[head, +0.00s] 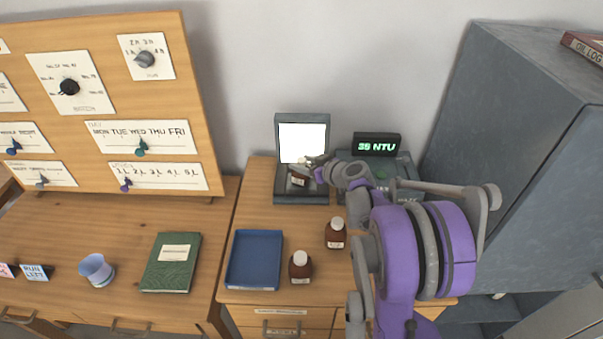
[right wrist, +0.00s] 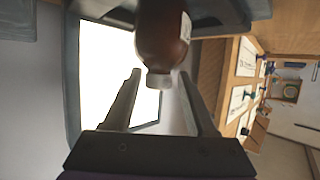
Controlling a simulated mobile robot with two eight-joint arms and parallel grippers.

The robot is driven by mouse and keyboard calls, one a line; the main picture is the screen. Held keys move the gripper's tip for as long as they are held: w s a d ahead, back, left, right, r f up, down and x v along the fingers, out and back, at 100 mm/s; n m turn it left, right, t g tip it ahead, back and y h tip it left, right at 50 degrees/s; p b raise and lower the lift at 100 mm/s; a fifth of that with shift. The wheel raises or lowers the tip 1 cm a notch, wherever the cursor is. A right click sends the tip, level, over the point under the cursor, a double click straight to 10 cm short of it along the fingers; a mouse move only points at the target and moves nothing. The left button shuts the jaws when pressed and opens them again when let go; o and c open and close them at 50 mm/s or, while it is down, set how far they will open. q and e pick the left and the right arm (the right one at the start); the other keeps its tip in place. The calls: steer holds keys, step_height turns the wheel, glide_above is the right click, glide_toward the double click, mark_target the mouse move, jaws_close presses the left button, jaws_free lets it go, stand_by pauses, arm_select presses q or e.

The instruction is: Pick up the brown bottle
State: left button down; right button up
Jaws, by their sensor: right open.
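A brown bottle (head: 298,181) with a white cap and a pale label stands on the base of the dark stand with a lit white panel (head: 302,133). My right gripper (head: 314,166) is at this bottle, coming in from the right and partly covering it. In the right wrist view the same bottle (right wrist: 162,38) is ahead, its cap between the tips of my open fingers (right wrist: 159,76). Whether a finger touches it I cannot tell. Two more brown bottles, one (head: 336,236) and another (head: 300,268), stand on the wooden cabinet top. My left gripper is not in view.
A blue tray (head: 232,278) lies left of the loose bottles. A display reading "35 NTU" (head: 377,145) stands behind my right arm. A grey cabinet (head: 500,110) rises at the right. A green book (head: 171,275) and a blue cup (head: 96,269) are on the left desk.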

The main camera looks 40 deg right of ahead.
steer(key=x, duration=0.4)
steer(key=shift+w+f, duration=0.25)
steer(key=shift+f, duration=0.15)
steer(key=shift+s, duration=0.1)
jaws_close()
